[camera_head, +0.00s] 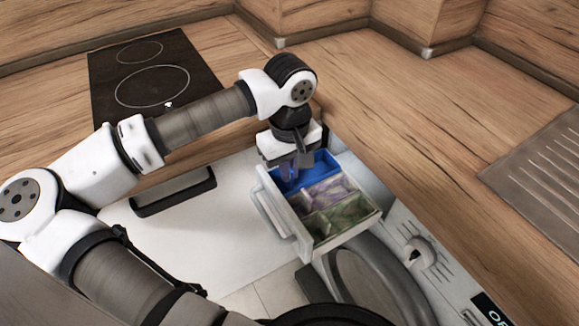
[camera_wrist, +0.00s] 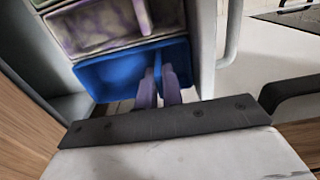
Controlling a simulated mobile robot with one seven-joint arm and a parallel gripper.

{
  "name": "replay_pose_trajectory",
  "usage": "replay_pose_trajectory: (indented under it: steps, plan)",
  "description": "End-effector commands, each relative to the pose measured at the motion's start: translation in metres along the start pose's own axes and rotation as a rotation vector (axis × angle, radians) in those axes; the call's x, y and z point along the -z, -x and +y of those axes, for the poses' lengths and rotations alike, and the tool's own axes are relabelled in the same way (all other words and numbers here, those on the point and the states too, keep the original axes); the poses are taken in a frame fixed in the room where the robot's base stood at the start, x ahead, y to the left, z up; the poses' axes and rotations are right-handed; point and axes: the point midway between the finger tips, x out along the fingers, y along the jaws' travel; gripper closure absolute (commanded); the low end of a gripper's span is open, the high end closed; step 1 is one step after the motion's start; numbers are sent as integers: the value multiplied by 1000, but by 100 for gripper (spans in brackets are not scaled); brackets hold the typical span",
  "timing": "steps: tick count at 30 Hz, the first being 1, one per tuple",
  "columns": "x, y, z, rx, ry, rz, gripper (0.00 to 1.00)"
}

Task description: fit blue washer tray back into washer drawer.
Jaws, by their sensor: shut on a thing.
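The blue washer tray (camera_head: 323,168) is at the back end of the pulled-out washer drawer (camera_head: 344,237), in line with its purple and green compartments. My gripper (camera_head: 290,172) points down at the tray's left part. In the wrist view, the purple fingers (camera_wrist: 158,92) are shut on a thin upright blue piece of the tray (camera_wrist: 105,77). The tray lies beside the purple-stained compartment (camera_wrist: 95,28). I cannot tell whether it rests fully on the drawer floor. My wrist hides part of the tray in the head view.
The drawer's white front with its handle (camera_head: 272,208) faces left. The washer's round grey door (camera_head: 372,283) and control knob (camera_head: 421,252) are below and right. A black hob (camera_head: 150,78) and wooden worktop lie behind. A ribbed metal drainer (camera_head: 545,165) is at right.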

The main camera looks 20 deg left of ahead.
Motion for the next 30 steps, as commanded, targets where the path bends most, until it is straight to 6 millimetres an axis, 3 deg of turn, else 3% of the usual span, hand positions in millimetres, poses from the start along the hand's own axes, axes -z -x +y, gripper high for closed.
replay_pose_trajectory:
  steps: [10, 12, 17, 26, 30]
  plan:
    - [0, -10, 0, 0, 0, 0, 100]
    - [0, -8, 0, 0, 0, 0, 85]
    - [0, -8, 0, 0, 0, 0, 67]
    - [0, -6, 0, 0, 0, 1, 67]
    - [1, 8, 0, 1, 1, 3, 67]
